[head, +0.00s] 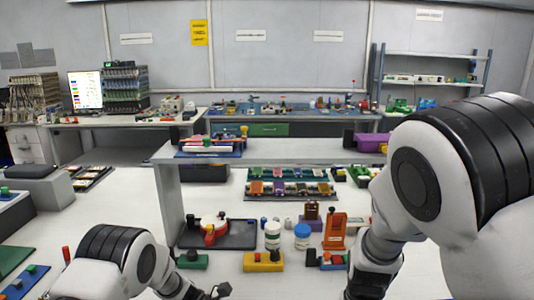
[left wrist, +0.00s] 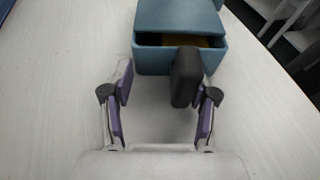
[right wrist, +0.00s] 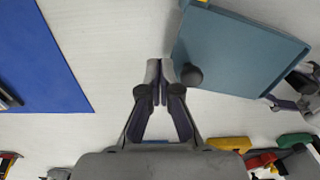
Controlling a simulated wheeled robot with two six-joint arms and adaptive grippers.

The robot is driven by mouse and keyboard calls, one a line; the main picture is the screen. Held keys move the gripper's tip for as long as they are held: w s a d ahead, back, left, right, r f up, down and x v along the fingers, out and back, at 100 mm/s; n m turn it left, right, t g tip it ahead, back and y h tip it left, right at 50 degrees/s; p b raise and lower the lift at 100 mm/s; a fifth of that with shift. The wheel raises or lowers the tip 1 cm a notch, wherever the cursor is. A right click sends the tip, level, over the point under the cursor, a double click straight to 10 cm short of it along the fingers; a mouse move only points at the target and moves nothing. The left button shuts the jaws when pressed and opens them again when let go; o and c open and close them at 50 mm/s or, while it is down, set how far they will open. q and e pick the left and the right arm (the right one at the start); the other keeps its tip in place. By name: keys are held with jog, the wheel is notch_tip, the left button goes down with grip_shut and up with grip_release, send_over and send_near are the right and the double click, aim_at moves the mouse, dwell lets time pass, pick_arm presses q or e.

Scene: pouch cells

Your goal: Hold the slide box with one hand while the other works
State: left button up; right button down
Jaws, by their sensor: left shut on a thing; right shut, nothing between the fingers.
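The slide box (left wrist: 180,62) is teal. In the left wrist view a dark gap shows below its top, with something yellow-brown inside, and a black upright piece (left wrist: 187,75) stands in front of it. In the right wrist view the slide box (right wrist: 238,50) lies right of my right gripper (right wrist: 158,72), which is shut and empty. The head view does not show the box clearly.
In the right wrist view a blue mat (right wrist: 40,60) lies at left, with white table between it and the box. Coloured blocks (right wrist: 265,158) lie at lower right.

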dwell(0.3)
notch_tip(320, 180, up, 6)
jog(key=d, duration=0.1)
jog(key=shift+s+d, duration=0.2)
jog(key=shift+d, duration=0.05)
dwell(0.5)
jog(key=f, duration=0.2)
jog(key=a+f, duration=0.1)
jog(key=f, duration=0.3)
jog(key=shift+w+a, duration=0.15)
jog(key=shift+a, duration=0.1)
dwell(1.4)
notch_tip(320, 180, up, 6)
jog(key=d, duration=0.1)
jog(key=shift+s+d, duration=0.2)
jog(key=shift+d, duration=0.05)
